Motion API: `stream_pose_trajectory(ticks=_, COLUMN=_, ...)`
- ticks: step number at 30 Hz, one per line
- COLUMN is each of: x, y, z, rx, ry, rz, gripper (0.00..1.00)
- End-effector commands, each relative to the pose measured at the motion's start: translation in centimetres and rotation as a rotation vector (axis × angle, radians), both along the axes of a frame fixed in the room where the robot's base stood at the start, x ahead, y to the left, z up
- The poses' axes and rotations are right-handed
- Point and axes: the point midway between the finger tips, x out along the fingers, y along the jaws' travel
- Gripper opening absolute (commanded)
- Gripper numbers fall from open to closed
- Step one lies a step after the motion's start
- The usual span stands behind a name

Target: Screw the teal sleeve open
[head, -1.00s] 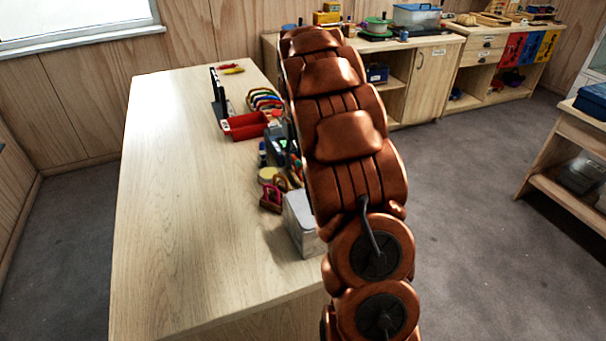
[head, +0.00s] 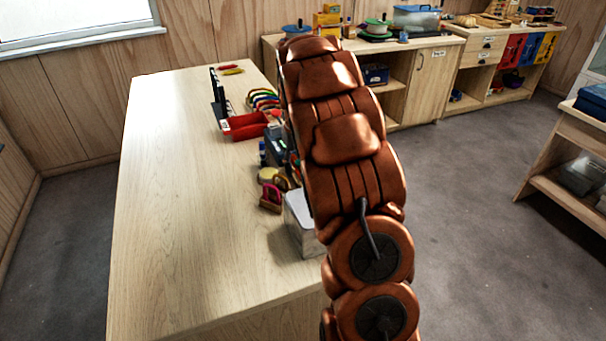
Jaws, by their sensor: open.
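The teal sleeve cannot be made out in the head view. My copper-coloured arm rises through the middle of the picture and covers the right side of the wooden table (head: 180,200). My gripper is not visible; the arm hides it. A red and pink piece of gear (head: 270,197), which looks like a carabiner or padlock, stands near the table's right side. Several coloured curved pieces (head: 263,98) stand in a row further back.
A red tray (head: 245,126), a dark box (head: 274,148), a round yellowish item (head: 269,175) and a grey-white box (head: 298,222) crowd the table's right side, partly behind my arm. The table's left half is clear. Wooden cabinets (head: 431,80) line the back wall.

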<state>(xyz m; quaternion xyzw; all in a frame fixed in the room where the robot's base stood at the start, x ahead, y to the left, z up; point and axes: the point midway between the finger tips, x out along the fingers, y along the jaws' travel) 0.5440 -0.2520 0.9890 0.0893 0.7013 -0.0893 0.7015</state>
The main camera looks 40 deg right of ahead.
Motion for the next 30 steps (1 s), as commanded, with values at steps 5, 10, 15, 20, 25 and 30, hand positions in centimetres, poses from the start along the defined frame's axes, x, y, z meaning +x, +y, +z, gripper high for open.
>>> stream_pose_trajectory(ticks=5, x=0.1, y=0.3, z=0.0, rx=0.000, ry=0.000, rz=0.001, gripper=0.46)
stream_pose_trajectory(ticks=10, x=0.2, y=0.6, z=0.0, rx=0.000, ry=0.000, rz=0.001, gripper=0.46)
stream_pose_trajectory(ticks=15, x=0.2, y=0.8, z=0.0, rx=0.000, ry=0.000, rz=0.001, gripper=0.46)
stream_pose_trajectory(ticks=20, x=0.3, y=1.1, z=0.0, rx=0.000, ry=0.000, rz=0.001, gripper=0.46)
stream_pose_trajectory(ticks=25, x=0.4, y=1.3, z=0.0, rx=0.000, ry=0.000, rz=0.001, gripper=0.46)
stream_pose_trajectory(ticks=30, x=0.4, y=1.3, z=0.1, rx=0.001, ry=0.000, rz=0.000, gripper=0.46)
